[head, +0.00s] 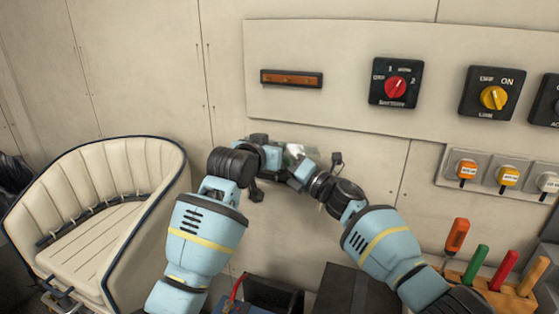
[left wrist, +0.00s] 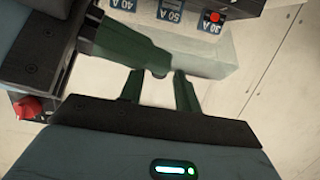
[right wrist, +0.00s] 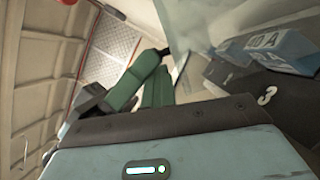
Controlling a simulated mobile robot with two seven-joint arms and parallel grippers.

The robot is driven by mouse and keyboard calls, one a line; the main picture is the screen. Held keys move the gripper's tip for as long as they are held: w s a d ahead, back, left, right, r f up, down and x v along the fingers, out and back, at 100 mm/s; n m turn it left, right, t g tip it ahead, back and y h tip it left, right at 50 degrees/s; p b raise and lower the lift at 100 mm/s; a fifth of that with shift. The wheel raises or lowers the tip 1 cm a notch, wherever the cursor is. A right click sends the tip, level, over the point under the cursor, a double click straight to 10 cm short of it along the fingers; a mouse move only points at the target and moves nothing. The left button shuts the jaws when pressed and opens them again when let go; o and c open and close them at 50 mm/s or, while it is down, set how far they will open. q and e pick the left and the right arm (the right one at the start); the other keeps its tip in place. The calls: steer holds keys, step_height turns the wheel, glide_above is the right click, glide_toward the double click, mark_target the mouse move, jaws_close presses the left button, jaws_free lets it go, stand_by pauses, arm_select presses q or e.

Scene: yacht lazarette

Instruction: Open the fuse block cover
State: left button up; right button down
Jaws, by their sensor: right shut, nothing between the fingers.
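The fuse block is mostly hidden behind my grippers in the head view. Its blue labelled fuses (left wrist: 170,14) show at the top of the left wrist view and at the right of the right wrist view (right wrist: 275,45). Its clear cover (head: 294,151) shows as a small pale patch between my grippers. In the left wrist view the cover (left wrist: 205,58) lies just beyond my left gripper (left wrist: 160,78), whose fingers are apart with a gap between them. My right gripper (right wrist: 160,72) is shut and empty close beside the cover (right wrist: 190,25). How far the cover is tilted is unclear.
A wall panel above carries a bar-shaped fitting (head: 291,79), a red rotary switch (head: 395,88) and a yellow one (head: 493,97). A cream seat (head: 95,190) stands left. A dark box (head: 345,292) and a rack of coloured-handled tools (head: 490,285) are below.

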arm_select(q)
steer(key=v, duration=0.7)
steer(key=shift+s, duration=0.25)
arm_select(e)
steer(key=shift+r, duration=0.15)
arm_select(q)
steer(key=shift+a+r, duration=0.1)
